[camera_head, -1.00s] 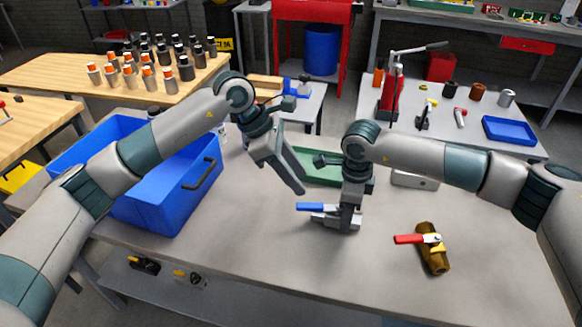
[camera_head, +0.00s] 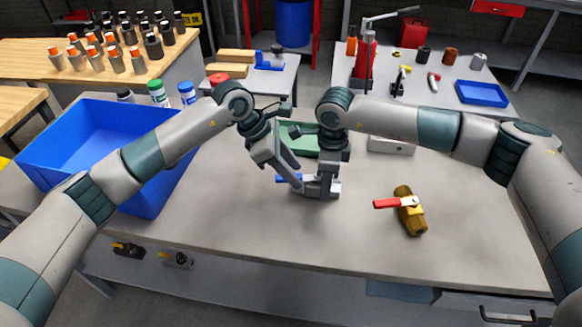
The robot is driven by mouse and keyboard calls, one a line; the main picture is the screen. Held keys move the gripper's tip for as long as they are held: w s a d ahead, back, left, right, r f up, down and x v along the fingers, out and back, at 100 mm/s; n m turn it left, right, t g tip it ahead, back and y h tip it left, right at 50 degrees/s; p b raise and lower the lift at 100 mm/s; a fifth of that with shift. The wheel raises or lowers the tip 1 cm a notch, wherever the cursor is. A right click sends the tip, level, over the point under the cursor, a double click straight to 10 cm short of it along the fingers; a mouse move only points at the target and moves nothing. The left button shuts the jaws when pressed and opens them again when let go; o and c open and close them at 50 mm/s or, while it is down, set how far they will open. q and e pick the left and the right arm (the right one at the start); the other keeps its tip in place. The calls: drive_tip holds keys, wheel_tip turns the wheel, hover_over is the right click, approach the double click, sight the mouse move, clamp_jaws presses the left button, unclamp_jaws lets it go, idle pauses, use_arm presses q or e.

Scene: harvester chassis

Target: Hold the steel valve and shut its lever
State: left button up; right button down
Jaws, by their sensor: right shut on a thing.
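The steel valve (camera_head: 328,190) is on the grey table, with its blue lever (camera_head: 287,179) pointing left. My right gripper (camera_head: 325,180) comes down from above and is shut on the steel valve's body, hiding part of it. My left gripper (camera_head: 294,180) is just left of the valve, its fingers at the blue lever and overlapping it in the picture. Whether it touches the lever, and how far its jaws are apart, I cannot tell. A brass valve (camera_head: 410,212) with a red lever (camera_head: 388,203) lies to the right, apart from both grippers.
A blue bin (camera_head: 148,200) stands at the table's left. A green tray (camera_head: 304,148) and a white box (camera_head: 391,146) lie behind my grippers. Bottles (camera_head: 158,93) stand behind the bin. The table's front middle is clear.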

use_arm(q)
clamp_jaws()
drive_tip(key=shift+s, duration=0.1)
